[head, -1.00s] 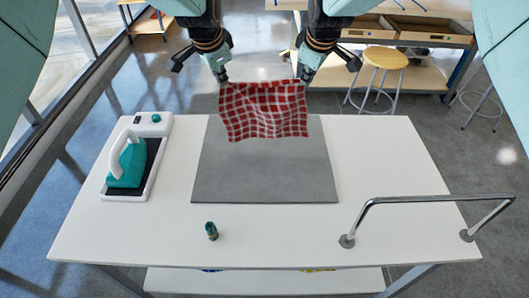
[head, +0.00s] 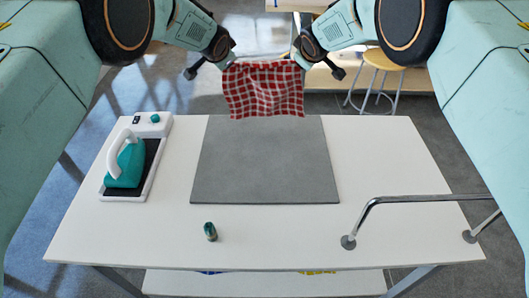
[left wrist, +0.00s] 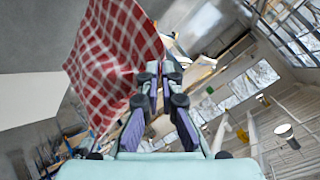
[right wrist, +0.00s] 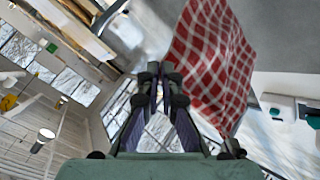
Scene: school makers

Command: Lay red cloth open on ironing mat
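The red-and-white checked cloth (head: 264,90) hangs spread between my two grippers by its upper corners, its lower edge near the far edge of the grey ironing mat (head: 265,165). The mat lies flat and bare on the white table. My left gripper (head: 229,63) is shut on the cloth's upper left corner. My right gripper (head: 298,62) is shut on its upper right corner. The cloth also shows beside the closed fingers in the left wrist view (left wrist: 115,50) and the right wrist view (right wrist: 213,62).
A teal iron (head: 126,163) rests on its white stand (head: 153,130) at the table's left. A small dark green bottle-like object (head: 210,231) stands in front of the mat. A chrome rail (head: 425,198) rises at the right front. A stool (head: 383,62) stands beyond the table.

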